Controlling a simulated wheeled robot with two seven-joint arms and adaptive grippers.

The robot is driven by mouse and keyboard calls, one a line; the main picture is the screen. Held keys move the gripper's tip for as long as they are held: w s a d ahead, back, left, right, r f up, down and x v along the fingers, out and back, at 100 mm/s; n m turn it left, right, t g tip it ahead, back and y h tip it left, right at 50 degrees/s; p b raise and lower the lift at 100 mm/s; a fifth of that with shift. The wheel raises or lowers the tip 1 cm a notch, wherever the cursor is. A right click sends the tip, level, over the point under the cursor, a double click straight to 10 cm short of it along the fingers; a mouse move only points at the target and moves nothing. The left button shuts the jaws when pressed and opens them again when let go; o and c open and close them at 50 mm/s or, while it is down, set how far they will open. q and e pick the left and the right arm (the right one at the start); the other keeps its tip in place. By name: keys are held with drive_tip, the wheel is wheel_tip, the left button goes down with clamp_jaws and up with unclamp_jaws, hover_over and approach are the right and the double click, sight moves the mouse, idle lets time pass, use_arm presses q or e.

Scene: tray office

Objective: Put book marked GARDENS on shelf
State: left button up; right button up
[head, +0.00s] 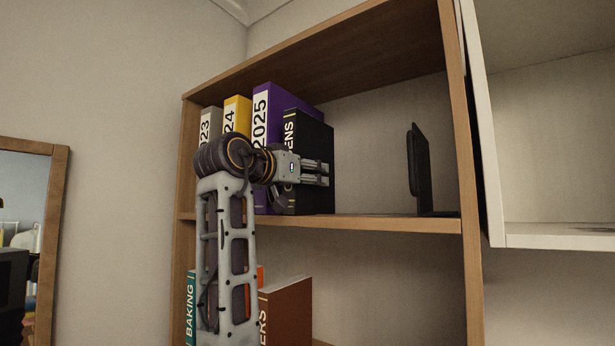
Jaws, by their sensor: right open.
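The black book (315,145) stands upright on the upper shelf, at the right end of a row of binders. Its spine shows the letters "ENS"; the rest of the marking is hidden behind my right arm. My right gripper (325,174) is in front of the black book's side face, with its fingers pointing right. It is open and I see nothing between its fingers. The upper shelf board (390,224) lies under the book. My left gripper is not in view.
Grey (209,124), yellow (237,115) and purple (285,97) binders stand left of the black book. A dark bookend (420,170) stands further right, with free shelf between. Below are a teal BAKING book (190,310) and a brown book (288,312). A white cabinet (560,236) adjoins on the right.

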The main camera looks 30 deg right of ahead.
drive_tip(key=shift+r, duration=0.15)
drive_tip(key=b+v, duration=0.2)
drive_tip(key=v, duration=1)
drive_tip(key=shift+b, duration=0.3)
